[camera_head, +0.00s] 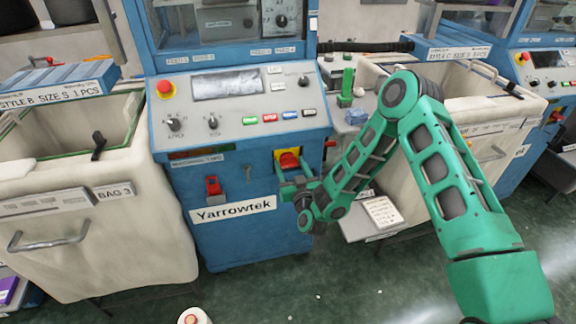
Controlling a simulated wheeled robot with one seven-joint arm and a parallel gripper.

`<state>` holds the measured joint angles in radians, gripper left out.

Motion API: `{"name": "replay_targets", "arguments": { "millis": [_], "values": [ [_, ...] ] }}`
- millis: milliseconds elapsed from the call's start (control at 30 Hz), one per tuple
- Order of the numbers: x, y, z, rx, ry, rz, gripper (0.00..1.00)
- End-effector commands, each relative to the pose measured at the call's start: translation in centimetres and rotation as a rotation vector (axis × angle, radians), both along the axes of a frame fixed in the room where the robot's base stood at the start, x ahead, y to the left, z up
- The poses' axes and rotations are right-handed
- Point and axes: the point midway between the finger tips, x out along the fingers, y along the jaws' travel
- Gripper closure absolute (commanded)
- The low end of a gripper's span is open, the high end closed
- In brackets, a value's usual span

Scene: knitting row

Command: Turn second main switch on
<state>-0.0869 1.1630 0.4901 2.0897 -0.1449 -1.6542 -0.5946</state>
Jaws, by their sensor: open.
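A red and yellow main switch (288,160) is on the blue front of the middle knitting machine (240,235), below the right end of its control panel. My gripper (285,182) is open, just below this switch, near the machine's front. I cannot tell whether it touches the switch or the panel. The switch's lower part is close behind my fingers, and its exact setting is too small to read.
A red latch-like part (212,186) is on the middle machine, left of my gripper. A red emergency button (165,87) and several coloured buttons are on its panel (235,105). Cloth-lined bins (75,220) flank the machine. Green floor (270,290) is open in front.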

Motion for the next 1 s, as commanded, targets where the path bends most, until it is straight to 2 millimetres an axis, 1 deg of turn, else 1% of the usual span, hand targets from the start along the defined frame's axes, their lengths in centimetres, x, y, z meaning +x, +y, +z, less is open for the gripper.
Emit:
{"name": "replay_targets", "arguments": {
  "millis": [100, 400, 433, 533, 567, 600, 633, 833, 1000],
  "values": [
    [0.71, 0.20, 0.06, 0.000, -0.001, 0.000, 0.41],
    [0.90, 0.32, 0.03, 0.000, 0.000, 0.001, 0.41],
    [0.90, 0.32, 0.03, 0.000, 0.000, 0.001, 0.43],
    [0.89, 0.31, 0.03, -0.001, 0.000, 0.001, 0.67],
    [0.89, 0.31, 0.03, -0.001, 0.000, 0.001, 0.71],
    [0.89, 0.31, 0.03, -0.001, 0.000, 0.001, 0.71],
    [0.87, 0.96, -0.04, 0.002, 0.001, 0.001, 0.71],
    [0.84, 0.45, 0.03, 0.017, 0.006, 0.003, 0.71],
    [0.83, 0.40, 0.00, 0.074, 0.022, 0.003, 0.71]
  ]
}}
